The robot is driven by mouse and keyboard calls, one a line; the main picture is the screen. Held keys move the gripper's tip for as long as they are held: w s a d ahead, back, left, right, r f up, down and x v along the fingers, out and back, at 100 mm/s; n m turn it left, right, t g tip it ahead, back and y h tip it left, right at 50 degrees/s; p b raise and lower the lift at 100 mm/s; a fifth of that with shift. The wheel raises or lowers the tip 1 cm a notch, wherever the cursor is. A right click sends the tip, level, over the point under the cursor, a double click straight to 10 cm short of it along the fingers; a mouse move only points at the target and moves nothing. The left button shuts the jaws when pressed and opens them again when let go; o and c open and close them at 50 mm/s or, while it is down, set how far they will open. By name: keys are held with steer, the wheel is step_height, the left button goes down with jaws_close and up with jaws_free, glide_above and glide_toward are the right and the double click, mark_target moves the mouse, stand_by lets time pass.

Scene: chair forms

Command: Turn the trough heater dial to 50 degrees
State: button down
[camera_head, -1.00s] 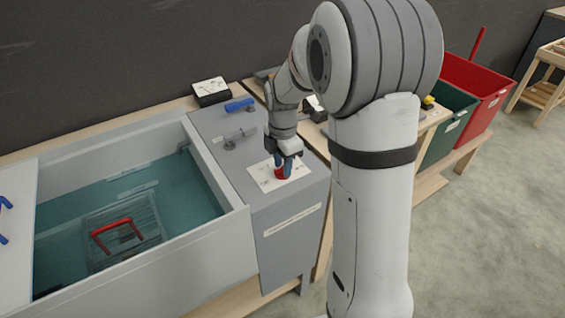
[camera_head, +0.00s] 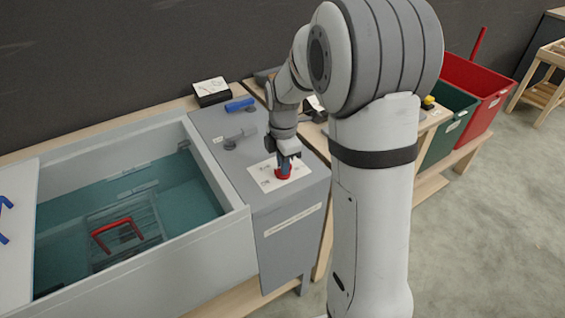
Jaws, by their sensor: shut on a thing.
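The heater dial (camera_head: 283,174) is red and sits on a white marked plate (camera_head: 264,178) on top of the grey heater box (camera_head: 240,183) at the right end of the trough. My gripper (camera_head: 284,167) points down from above and is shut on the dial. The fingers cover much of the dial, and the marks on the plate are too small to read, so its setting cannot be told. The trough (camera_head: 222,228) holds teal water, with a wire basket with a red handle (camera_head: 117,234) in it.
A grey lever (camera_head: 238,137) and a blue handle (camera_head: 240,104) stand on the box behind the dial. A black box with a white top (camera_head: 211,91) is at the back. Green (camera_head: 450,122) and red (camera_head: 478,85) bins stand to the right, beyond my arm.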

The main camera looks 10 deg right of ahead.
steer(key=m, duration=1.2)
steer(key=shift+m, duration=0.3)
steer(key=m, duration=0.4)
steer(key=shift+m, duration=0.3)
steer(key=m, duration=0.4)
steer(key=shift+m, duration=0.3)
steer(key=m, duration=0.4)
steer(key=shift+p, duration=0.3)
steer(key=m, duration=0.4)
steer(key=shift+m, duration=2.3)
